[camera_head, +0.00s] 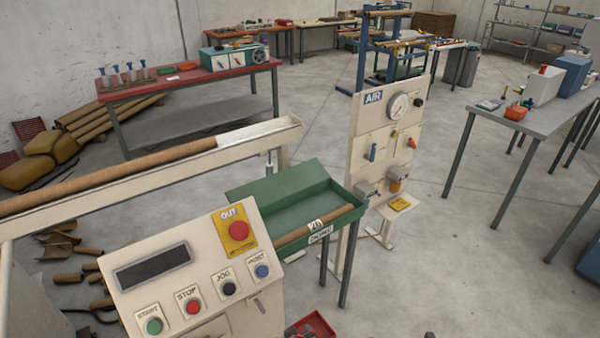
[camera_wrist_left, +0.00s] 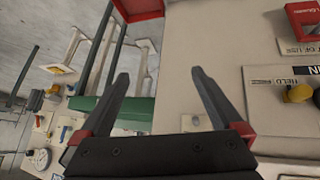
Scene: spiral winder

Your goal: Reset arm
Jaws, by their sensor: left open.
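My left gripper (camera_wrist_left: 160,74) shows in the left wrist view with its two dark fingers spread apart and nothing between them. Behind the fingers are a pale machine panel and part of a green tray (camera_wrist_left: 148,108). In the head view neither gripper can be made out. There, the cream control panel (camera_head: 185,265) of the winder stands in front, with a dark display and green, red, black and blue buttons. A red OUT button (camera_head: 239,231) sits on a yellow plate at its upper right.
A green tray (camera_head: 285,200) on legs holds a brown tube (camera_head: 320,225) beside the panel. The AIR panel (camera_head: 385,140) stands behind it. A long brown tube (camera_head: 110,178) lies along the beam at left. Open floor (camera_head: 450,250) is to the right.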

